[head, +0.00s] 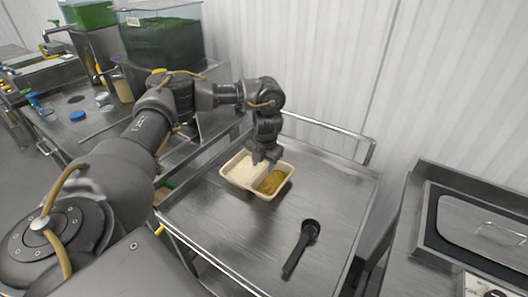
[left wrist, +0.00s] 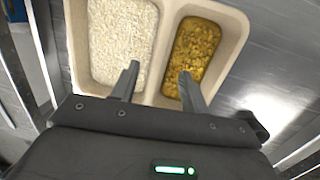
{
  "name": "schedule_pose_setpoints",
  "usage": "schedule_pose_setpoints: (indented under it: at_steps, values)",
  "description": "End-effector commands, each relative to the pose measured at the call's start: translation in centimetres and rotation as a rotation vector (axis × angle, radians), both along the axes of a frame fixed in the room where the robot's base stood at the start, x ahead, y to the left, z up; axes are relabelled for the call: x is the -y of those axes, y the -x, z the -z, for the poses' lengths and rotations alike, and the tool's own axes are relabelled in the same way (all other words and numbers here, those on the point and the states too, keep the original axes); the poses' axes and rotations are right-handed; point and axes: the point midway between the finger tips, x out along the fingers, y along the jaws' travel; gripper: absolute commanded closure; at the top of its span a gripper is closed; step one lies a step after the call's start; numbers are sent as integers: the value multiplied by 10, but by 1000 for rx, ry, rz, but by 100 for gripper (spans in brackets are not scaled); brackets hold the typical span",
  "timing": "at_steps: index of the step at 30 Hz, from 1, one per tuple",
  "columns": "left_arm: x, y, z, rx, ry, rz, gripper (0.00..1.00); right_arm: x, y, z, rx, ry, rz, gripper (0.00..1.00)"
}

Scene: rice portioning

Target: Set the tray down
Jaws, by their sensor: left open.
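A cream two-compartment tray (head: 232,181) sits on the steel cart top (head: 215,221). White rice (head: 245,171) fills its left compartment and a yellow-brown food (head: 271,183) lies in the right one. My left gripper (head: 265,158) is over the tray's far side in the head view. In the left wrist view its two fingers (left wrist: 158,82) are apart, one over each compartment, with the tray's divider (left wrist: 165,50) between them. Whether the fingers touch the divider cannot be told. My right gripper is not in view.
A rail (head: 327,127) runs along the cart's back. A steel counter with a lidded pan (head: 485,228) stands at the right. Green-filled containers (head: 163,40) stand at the back left.

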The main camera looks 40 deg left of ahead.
Motion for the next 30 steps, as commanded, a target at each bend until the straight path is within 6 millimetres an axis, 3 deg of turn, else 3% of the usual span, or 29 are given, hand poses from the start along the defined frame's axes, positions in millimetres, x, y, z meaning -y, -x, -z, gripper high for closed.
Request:
schedule_pose_setpoints:
  at_steps: [1, 6, 12, 30]
  values:
    - [1, -1, -15, 5, -2, 3, 55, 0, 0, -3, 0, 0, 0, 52]
    - [6, 2, -46, 4, -1, 2, 55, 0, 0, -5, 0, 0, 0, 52]
    - [10, 5, -67, 2, 0, 1, 55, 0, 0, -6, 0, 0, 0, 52]
    - [11, 6, -73, -1, 0, 0, 55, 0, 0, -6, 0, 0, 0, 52]
